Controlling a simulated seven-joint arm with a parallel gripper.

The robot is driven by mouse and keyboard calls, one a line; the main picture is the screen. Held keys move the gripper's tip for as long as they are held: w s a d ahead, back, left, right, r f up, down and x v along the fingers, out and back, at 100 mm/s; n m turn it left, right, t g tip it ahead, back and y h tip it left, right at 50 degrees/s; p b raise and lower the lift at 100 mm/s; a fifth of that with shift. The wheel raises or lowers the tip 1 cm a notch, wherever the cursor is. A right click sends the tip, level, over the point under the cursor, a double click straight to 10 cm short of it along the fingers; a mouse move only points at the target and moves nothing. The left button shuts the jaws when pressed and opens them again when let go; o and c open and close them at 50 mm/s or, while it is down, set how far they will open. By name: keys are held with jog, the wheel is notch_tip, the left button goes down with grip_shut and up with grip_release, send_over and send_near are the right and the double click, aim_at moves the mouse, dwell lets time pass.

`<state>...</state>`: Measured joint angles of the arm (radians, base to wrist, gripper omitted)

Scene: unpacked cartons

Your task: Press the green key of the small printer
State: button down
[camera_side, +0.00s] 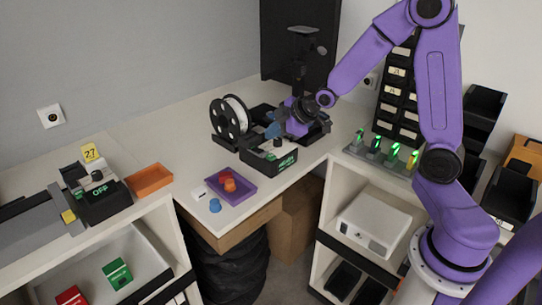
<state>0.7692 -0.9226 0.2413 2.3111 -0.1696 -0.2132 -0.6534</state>
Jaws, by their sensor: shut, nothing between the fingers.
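A small black device with a pale top and green lettering on its front (270,163) stands near the corner of the white counter; it looks like the small printer. Its green key is too small to make out clearly, and my gripper partly covers the device's back. My gripper (274,131), with blue fingers, is shut and empty just above and behind the device's top. I cannot tell whether the fingertips touch it.
A white spool on a black holder (231,117) stands left of my gripper. A purple tray (240,196) with orange pieces and a blue piece (215,205) lie in front. An orange tray (149,180) is further left. A row of green-lit items (385,150) stands right.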

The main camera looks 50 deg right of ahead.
aim_at(274, 157)
jog(key=shift+f, duration=2.05)
jog(key=shift+f, duration=0.1)
dwell(0.4)
jog(key=shift+f, duration=0.35)
